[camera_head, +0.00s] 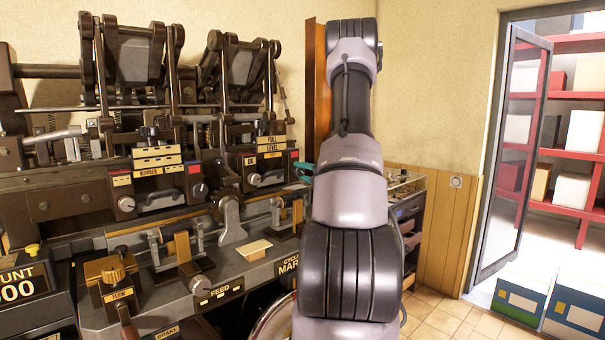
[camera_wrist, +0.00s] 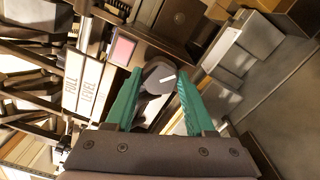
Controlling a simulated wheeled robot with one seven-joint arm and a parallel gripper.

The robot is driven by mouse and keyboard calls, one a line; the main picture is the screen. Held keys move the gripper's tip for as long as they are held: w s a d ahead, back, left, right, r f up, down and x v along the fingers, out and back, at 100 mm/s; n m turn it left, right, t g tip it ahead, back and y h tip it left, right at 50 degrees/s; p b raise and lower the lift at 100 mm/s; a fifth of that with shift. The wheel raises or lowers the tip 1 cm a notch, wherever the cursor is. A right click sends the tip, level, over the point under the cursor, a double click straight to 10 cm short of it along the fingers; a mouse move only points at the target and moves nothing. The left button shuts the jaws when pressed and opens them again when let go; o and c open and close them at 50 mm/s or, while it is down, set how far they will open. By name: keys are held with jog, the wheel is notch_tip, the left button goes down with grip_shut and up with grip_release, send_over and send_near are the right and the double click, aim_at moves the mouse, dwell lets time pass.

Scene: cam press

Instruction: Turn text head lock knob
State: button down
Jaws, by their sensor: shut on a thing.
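The text head lock knob (camera_wrist: 158,78) is a round dark grey knob with a white pointer line, in the upper middle of the wrist view. It sits on the dark machine housing beside a pinkish-red square. My gripper (camera_wrist: 159,85) has its two green fingers on either side of the knob, shut on it. In the head view my gripper's green end (camera_head: 305,171) is at the right side of the text head (camera_head: 268,163) with the "FULL LEVEL" plates. The knob is hidden there or too small to tell.
The number head (camera_head: 158,177) with its own knob stands to the left. Below are the feed knob (camera_head: 201,285) and a lever assembly (camera_head: 113,278). Linkages crowd the machine's top. Floor and an open glass door (camera_head: 512,150) lie to the right.

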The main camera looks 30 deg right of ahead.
jog(key=m, duration=0.5)
jog(key=shift+m, duration=0.3)
jog(key=m, duration=0.5)
jog(key=shift+s+m, duration=0.1)
jog(key=shift+m, duration=0.3)
jog(key=shift+c, duration=1.3)
grip_release()
jog(key=s+d, duration=0.1)
jog(key=s, duration=0.9)
jog(key=shift+s+d, duration=0.25)
jog(key=shift+s, duration=0.05)
